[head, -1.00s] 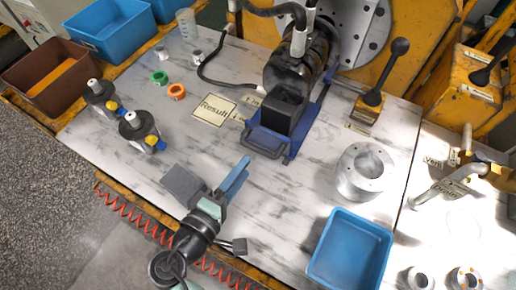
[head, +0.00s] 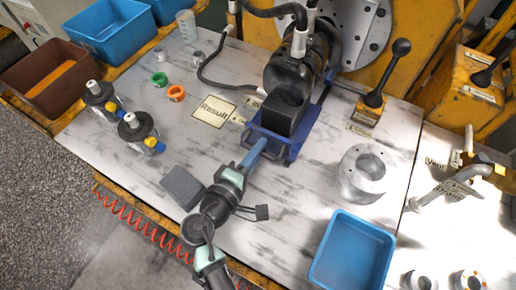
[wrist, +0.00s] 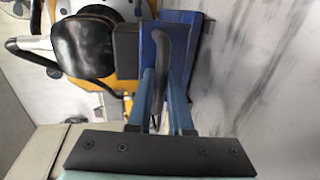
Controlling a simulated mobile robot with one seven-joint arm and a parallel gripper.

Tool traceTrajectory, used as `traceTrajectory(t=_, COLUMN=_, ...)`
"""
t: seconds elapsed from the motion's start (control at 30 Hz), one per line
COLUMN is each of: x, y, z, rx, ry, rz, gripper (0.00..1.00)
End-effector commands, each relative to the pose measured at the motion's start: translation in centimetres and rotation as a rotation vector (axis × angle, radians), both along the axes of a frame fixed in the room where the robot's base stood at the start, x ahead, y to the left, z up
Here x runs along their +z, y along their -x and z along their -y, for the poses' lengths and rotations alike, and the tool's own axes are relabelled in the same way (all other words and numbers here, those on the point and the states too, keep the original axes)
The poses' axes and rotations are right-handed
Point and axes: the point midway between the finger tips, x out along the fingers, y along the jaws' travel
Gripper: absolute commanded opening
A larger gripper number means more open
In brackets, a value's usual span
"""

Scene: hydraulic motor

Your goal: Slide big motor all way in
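The big motor (head: 290,85) is a black unit on a blue sled (head: 310,125), in front of the round metal plate at the back of the table. The sled's blue front end (head: 268,137) faces me. In the wrist view a dark curved handle (wrist: 163,50) stands on the blue sled (wrist: 190,50). My gripper (head: 259,148) has its blue fingers at the front of the sled. In the wrist view my gripper (wrist: 163,80) has one finger on each side of the handle, with a gap visible between them. Firm contact with the handle cannot be made out.
A dark grey block (head: 182,187) lies left of my arm. A blue bin (head: 350,250) and a metal ring (head: 362,172) stand to the right. A black-knobbed lever (head: 375,98) stands right of the motor. Hoses (head: 205,75) run to the motor's left.

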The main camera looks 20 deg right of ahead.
Motion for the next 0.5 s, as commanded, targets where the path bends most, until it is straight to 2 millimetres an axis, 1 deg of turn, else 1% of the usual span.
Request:
traceTrajectory(t=0.03, x=-0.01, y=0.01, z=-0.02, rx=0.000, ry=0.000, rz=0.000, gripper=0.08)
traceTrajectory(t=0.07, x=0.00, y=0.01, z=-0.02, rx=0.000, ry=0.000, rz=0.000, gripper=0.02)
traceTrajectory(t=0.1, x=0.00, y=0.01, z=-0.02, rx=0.000, ry=0.000, rz=0.000, gripper=0.00)
traceTrajectory(t=0.5, x=0.00, y=0.03, z=-0.03, rx=0.000, ry=0.000, rz=0.000, gripper=0.00)
